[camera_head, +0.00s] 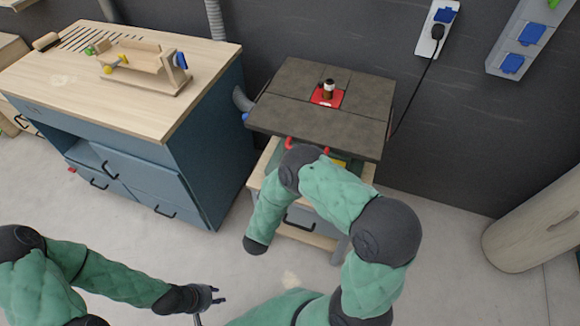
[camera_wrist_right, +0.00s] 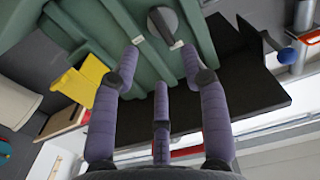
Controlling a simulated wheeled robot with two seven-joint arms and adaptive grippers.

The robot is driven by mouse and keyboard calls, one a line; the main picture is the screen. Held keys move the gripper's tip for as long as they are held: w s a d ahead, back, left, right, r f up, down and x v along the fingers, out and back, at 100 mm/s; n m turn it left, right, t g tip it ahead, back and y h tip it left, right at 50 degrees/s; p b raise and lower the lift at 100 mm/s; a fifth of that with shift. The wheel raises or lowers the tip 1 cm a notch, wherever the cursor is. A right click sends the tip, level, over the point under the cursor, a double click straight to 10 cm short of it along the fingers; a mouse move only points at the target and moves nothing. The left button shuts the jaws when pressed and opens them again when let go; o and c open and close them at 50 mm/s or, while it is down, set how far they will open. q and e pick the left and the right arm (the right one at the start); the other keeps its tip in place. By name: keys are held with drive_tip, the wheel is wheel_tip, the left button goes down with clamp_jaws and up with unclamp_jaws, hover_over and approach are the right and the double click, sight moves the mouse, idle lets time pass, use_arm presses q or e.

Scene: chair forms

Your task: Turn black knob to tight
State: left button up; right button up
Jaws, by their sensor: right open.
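In the right wrist view a dark grey-black knob (camera_wrist_right: 163,24) with a pointed lobe sits on a green ribbed housing (camera_wrist_right: 100,30). My right gripper (camera_wrist_right: 160,65) is open, its purple fingers spread below the knob in the picture with nothing between them. The knob lies just beyond the fingertips; contact cannot be told. In the head view my right arm hides the right gripper and the knob, in front of the dark-topped machine table (camera_head: 295,100). My left gripper (camera_head: 208,300) is at the lower left of the head view, empty, above the floor, with its fingers apart.
A blue cabinet with a wooden top (camera_head: 150,100) stands left of the machine table. A wooden cylinder (camera_head: 535,230) stands at the right. In the right wrist view a yellow part (camera_wrist_right: 83,82) is left of the fingers and a dark slab (camera_wrist_right: 250,90) is right.

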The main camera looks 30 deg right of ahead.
drive_tip(key=shift+v, duration=1.55)
drive_tip(key=a+f+n+g+y, duration=0.2)
drive_tip(key=a+f+y, duration=0.1)
drive_tip(key=f+y, duration=0.35)
drive_tip(key=a+f+n+g+y, duration=0.2)
drive_tip(key=a+f+y, duration=0.25)
drive_tip(key=f, duration=0.25)
drive_tip(key=s+a+n+g+y, duration=0.1)
drive_tip(key=s+a+g+y, duration=0.1)
drive_tip(key=s, duration=0.3)
drive_tip(key=s+a+f+n+g+y+p, duration=0.1)
drive_tip(key=s+a+g+y, duration=0.1)
drive_tip(key=s, duration=0.4)
drive_tip(key=s+a+f+n+g+y, duration=0.1)
drive_tip(key=s+a+g+y, duration=0.1)
drive_tip(key=s, duration=0.3)
drive_tip(key=shift+s+a+f+g+y, duration=0.2)
drive_tip(key=shift+s+f+g+y, duration=0.1)
drive_tip(key=shift+g, duration=0.4)
